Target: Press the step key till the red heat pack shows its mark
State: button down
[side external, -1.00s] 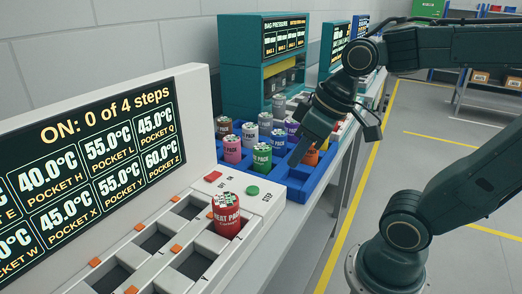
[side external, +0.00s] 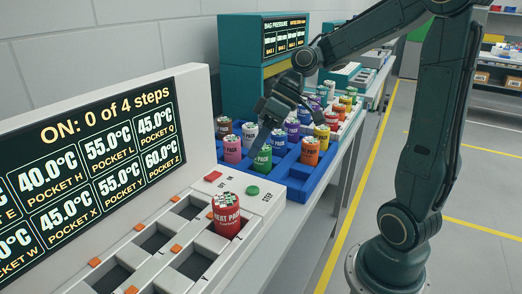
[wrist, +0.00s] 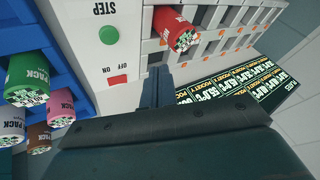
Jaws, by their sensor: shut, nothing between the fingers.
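The step key (side external: 252,191) is a green round button beside the STEP label on the white warmer's top. It also shows in the wrist view (wrist: 108,37). The red heat pack (side external: 226,217) stands upright in a pocket nearest the keys; its printed top shows in the wrist view (wrist: 178,28). The display (side external: 90,165) reads "ON: 0 of 4 steps". My gripper (side external: 257,152) is shut and empty, above the near side of the blue tray and beyond the keys. In the wrist view its fingers (wrist: 156,78) point toward the warmer's pockets, apart from the step key.
A red OFF/ON switch (side external: 213,176) sits beside the step key. The blue tray (side external: 293,188) holds several coloured packs, including a green one (side external: 262,159) close to my fingers. The other visible warmer pockets look empty. A teal bag-pressure machine (side external: 233,68) stands behind.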

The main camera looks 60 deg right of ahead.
aim_at(257, 187)
jog(key=shift+w+d+f+n+y, duration=0.2)
jog(key=shift+w+d+y, duration=0.35)
jog(key=shift+d, duration=0.2)
jog(key=shift+w+d+f+n+y, duration=0.15)
jog(key=shift+w+d+y, duration=0.25)
jog(key=shift+d+y, duration=0.25)
jog(key=shift+f, duration=0.15)
jog(key=shift+f, duration=4.25)
jog(key=shift+f, duration=0.85)
jog(key=shift+d+r, duration=0.1)
jog(key=shift+r, duration=0.75)
jog(key=shift+r, duration=0.1)
jog(key=shift+r, duration=2.45)
